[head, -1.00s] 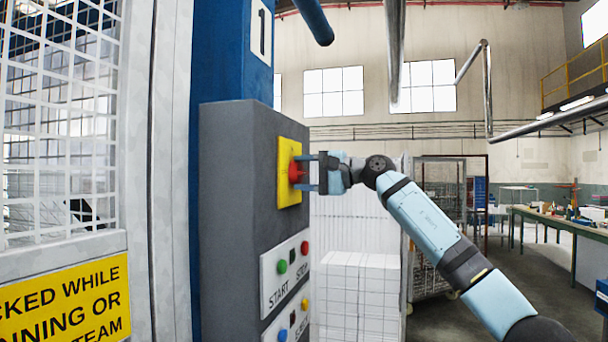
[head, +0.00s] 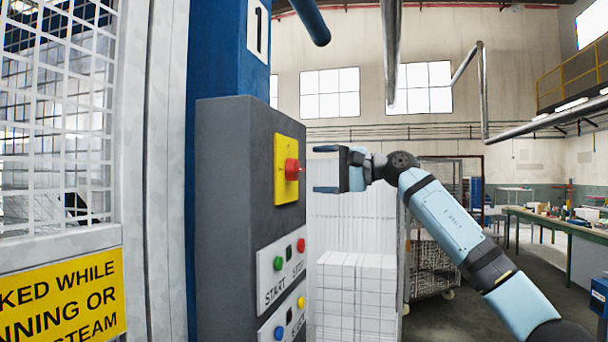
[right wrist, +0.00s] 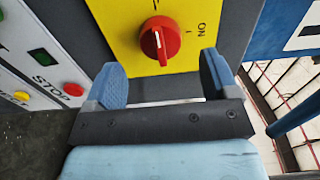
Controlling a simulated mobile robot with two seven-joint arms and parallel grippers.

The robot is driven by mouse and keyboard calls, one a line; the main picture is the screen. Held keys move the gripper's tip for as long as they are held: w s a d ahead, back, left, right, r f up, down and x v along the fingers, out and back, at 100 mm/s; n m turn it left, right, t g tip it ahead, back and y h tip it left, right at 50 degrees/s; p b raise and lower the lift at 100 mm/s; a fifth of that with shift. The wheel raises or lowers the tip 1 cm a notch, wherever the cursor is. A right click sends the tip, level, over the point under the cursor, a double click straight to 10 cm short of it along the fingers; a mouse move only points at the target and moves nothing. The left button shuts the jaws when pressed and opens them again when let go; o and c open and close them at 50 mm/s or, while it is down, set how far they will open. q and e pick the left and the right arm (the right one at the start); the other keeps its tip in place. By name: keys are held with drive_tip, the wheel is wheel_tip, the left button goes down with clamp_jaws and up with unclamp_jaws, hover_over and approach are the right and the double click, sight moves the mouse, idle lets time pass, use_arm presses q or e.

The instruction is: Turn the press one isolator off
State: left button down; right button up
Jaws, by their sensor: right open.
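The press one isolator is a red rotary knob (head: 292,169) on a yellow plate (head: 287,190), high on the grey control box (head: 235,150). In the right wrist view the knob (right wrist: 160,40) shows a white line running roughly up and down the picture, not towards the ON label (right wrist: 202,30) at its right. An OFF label is not readable. My right gripper (head: 326,170) is open and empty. It faces the knob, with a clear gap between its fingertips and the knob. In the right wrist view its fingers (right wrist: 163,82) stand apart below the knob. My left gripper is not in view.
Below the isolator are a panel with green START and red STOP buttons (head: 283,268) and another with blue and yellow buttons (head: 284,318). A mesh guard (head: 55,130) with a yellow sign (head: 62,300) stands left. White stacked blocks (head: 355,295) stand behind my right gripper.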

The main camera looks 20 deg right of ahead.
drive_tip(key=b+v, duration=0.1)
drive_tip(key=v, duration=0.7)
drive_tip(key=shift+s+d, duration=0.25)
